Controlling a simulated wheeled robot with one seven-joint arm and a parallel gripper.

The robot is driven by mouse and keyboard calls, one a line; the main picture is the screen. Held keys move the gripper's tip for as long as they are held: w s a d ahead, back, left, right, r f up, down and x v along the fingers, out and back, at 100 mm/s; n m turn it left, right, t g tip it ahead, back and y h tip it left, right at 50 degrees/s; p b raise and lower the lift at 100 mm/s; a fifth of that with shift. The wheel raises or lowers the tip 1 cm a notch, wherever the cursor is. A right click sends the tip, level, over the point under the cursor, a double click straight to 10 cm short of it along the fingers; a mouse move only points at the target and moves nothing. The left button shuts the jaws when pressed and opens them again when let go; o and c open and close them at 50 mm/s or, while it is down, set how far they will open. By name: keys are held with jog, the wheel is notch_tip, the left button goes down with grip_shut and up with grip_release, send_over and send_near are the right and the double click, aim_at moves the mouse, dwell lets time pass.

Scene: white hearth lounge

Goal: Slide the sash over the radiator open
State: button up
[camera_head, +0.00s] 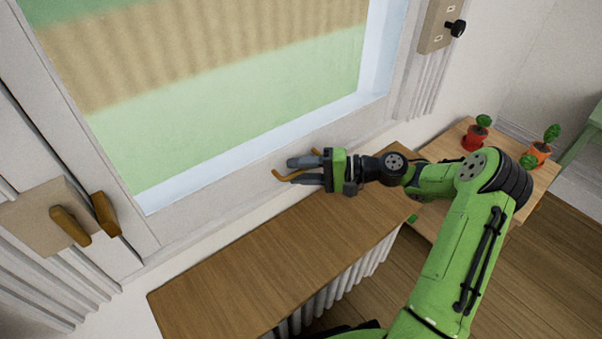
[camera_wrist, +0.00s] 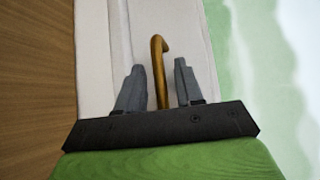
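The window sash (camera_head: 235,183) is a pale frame with a light bottom rail, above a wooden shelf over the white ribbed radiator (camera_head: 341,288). A brass hooked handle (camera_wrist: 158,68) stands out from the pale rail in the wrist view. My gripper (camera_head: 296,170) is at the bottom rail, above the shelf. Its two grey fingers (camera_wrist: 158,85) are apart, one on each side of the handle. Gaps show between handle and fingers, with the narrower one on the left. In the head view the fingers hide part of the handle.
The wooden shelf (camera_head: 245,262) below my gripper is bare. At left, a plate with wooden handles (camera_head: 70,226) is on the white panelling. A box with a black knob (camera_head: 438,28) is at upper right. Potted plants (camera_head: 475,137) stand on a low table at right.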

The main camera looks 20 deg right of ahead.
aim_at(301, 66)
grip_shut()
jog(key=shift+r, duration=0.15)
notch_tip(301, 66, up, 26)
jog(key=p, duration=2.4)
jog(key=shift+f, duration=0.35)
grip_release()
